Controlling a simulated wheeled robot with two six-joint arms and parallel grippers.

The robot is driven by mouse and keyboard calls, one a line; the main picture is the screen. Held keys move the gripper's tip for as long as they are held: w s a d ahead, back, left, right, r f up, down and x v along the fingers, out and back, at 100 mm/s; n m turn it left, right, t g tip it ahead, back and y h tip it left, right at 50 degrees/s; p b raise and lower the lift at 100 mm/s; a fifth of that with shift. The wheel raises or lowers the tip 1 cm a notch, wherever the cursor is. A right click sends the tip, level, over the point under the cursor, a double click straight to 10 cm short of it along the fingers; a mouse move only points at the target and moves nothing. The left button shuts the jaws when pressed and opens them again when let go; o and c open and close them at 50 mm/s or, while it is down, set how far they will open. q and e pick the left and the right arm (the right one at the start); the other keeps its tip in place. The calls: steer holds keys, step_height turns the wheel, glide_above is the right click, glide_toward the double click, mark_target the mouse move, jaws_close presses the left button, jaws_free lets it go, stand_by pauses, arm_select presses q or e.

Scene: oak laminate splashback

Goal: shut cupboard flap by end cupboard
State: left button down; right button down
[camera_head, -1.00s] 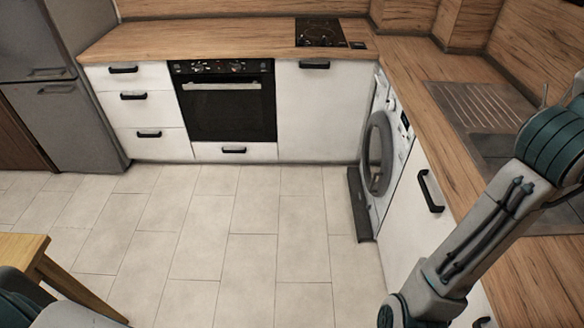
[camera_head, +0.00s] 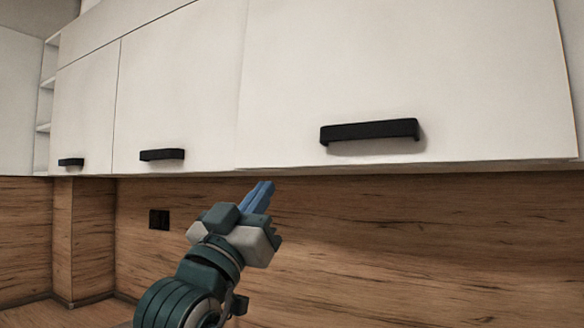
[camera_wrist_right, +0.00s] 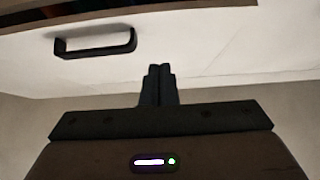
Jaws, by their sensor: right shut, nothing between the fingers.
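In the head view, a row of white wall-cupboard flaps with black bar handles spans the upper part. The large right flap (camera_head: 440,70) has its handle (camera_head: 370,131) near its bottom edge. The middle flap (camera_head: 180,90) and left flap (camera_head: 83,115) look closed. My right gripper (camera_head: 264,192) is shut and empty, pointing up near the bottom edge of the right flap. In the right wrist view, its fingers (camera_wrist_right: 158,84) show against a white panel (camera_wrist_right: 215,55) with a black handle (camera_wrist_right: 95,44). Contact is unclear.
Open corner shelves (camera_head: 46,100) stand at the far left. Below the cupboards is a wood splashback (camera_head: 420,230) with a black socket (camera_head: 159,219). Free air lies in front of the flaps to the right of my arm.

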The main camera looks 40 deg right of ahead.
mark_target(301, 159)
steer(key=shift+w+d+r+p, duration=0.5)
steer(key=shift+d+r+p, duration=0.3)
steer(key=shift+d, duration=0.85)
steer(key=shift+w+d+r+p, duration=0.55)
steer(key=shift+d+p, duration=0.4)
steer(key=shift+d, duration=0.7)
steer(key=shift+w+d+r+p, duration=0.4)
steer(key=shift+d+r+p, duration=0.4)
steer(key=shift+d, duration=0.85)
steer(key=shift+f, duration=0.1)
steer(key=shift+h, duration=0.7)
steer(key=d+b, duration=0.1)
steer(key=b, duration=0.1)
steer(key=w+d+b, duration=0.1)
steer(key=d+b, duration=0.1)
steer(key=w+d+b, duration=0.1)
steer(key=d+b, duration=0.1)
steer(key=shift+d, duration=0.1)
